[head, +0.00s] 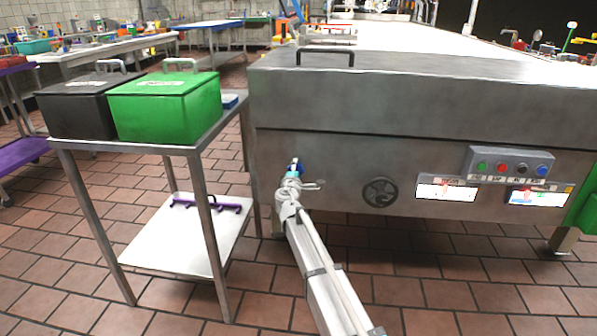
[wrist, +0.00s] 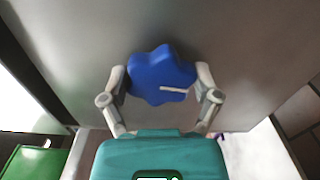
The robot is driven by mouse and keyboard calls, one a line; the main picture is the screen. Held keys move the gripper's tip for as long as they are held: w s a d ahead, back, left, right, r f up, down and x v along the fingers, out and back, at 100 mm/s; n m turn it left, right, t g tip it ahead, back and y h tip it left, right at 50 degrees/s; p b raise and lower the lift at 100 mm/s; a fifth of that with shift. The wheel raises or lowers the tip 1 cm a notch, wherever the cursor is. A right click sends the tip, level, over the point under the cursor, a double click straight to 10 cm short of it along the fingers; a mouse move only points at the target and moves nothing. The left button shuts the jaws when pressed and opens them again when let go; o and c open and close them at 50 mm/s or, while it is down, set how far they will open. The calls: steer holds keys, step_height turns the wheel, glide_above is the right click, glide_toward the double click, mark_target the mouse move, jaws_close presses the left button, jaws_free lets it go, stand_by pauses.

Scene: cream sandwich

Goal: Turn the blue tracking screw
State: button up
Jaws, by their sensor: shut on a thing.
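The blue tracking screw (wrist: 160,72) is a lobed blue knob on the front of the steel machine. A pale line marks its face. In the head view the blue screw (head: 299,168) shows only in part behind my gripper. My gripper (wrist: 162,85) has one finger on each side of the knob and is shut on it. In the head view my gripper (head: 293,183) is at the left part of the machine's front panel, with my arm reaching up to it from below.
The steel machine (head: 400,110) has a round handwheel (head: 380,192) and a button box (head: 511,163) right of the screw. A steel cart (head: 190,150) with a green bin (head: 165,108) and a black bin (head: 75,108) stands close on the left. Tiled floor lies in front.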

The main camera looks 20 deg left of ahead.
steer(key=m, duration=0.5)
steer(key=shift+w+d+m, duration=0.1)
steer(key=shift+d+m, duration=0.05)
steer(key=shift+m, duration=2.45)
steer(key=o, duration=1)
steer(key=shift+c, duration=0.2)
